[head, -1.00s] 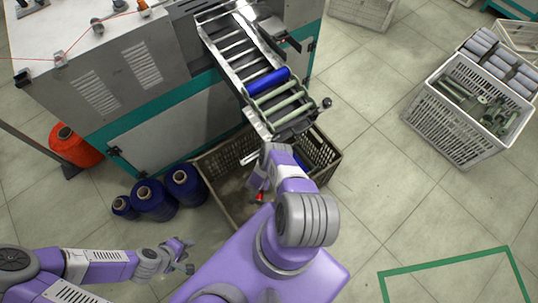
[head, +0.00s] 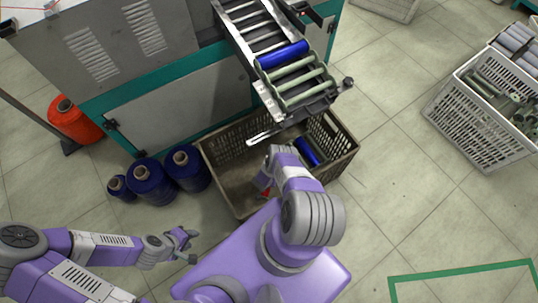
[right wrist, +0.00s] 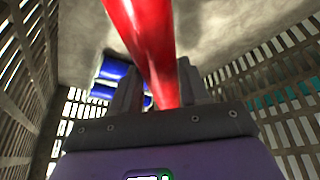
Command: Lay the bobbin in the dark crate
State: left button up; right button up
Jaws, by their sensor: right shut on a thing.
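The dark crate (head: 228,190) stands on the floor below the winder's chute. My right gripper (right wrist: 158,85) is inside the crate, between its slatted walls, shut on a red bobbin (right wrist: 145,35) that runs up out of the right wrist view. In the head view only a small red part of that bobbin (head: 266,191) shows beside my right arm. A blue bobbin (head: 307,151) lies in the crate's right part, and blue also shows on the crate floor in the right wrist view (right wrist: 115,72). My left gripper (head: 188,245) is empty and looks open, left of the crate.
Another blue bobbin (head: 283,54) lies on the chute above green rollers (head: 300,80). Blue yarn cones (head: 150,184) stand close left of the crate, with a red cone (head: 75,120) farther left. A pale crate (head: 487,125) is at the right, with clear floor between.

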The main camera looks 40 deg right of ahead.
jog(key=shift+f+b, duration=1.65)
jog(key=shift+f, duration=0.5)
jog(key=shift+r, duration=0.1)
jog(key=o, duration=1.2)
jog(key=shift+o, duration=0.2)
jog(key=p+v, duration=0.9)
jog(key=v, duration=0.2)
jog(key=shift+w+d, duration=0.1)
jog(key=shift+a+r, duration=0.25)
jog(key=shift+r, duration=0.25)
jog(key=shift+p, duration=0.3)
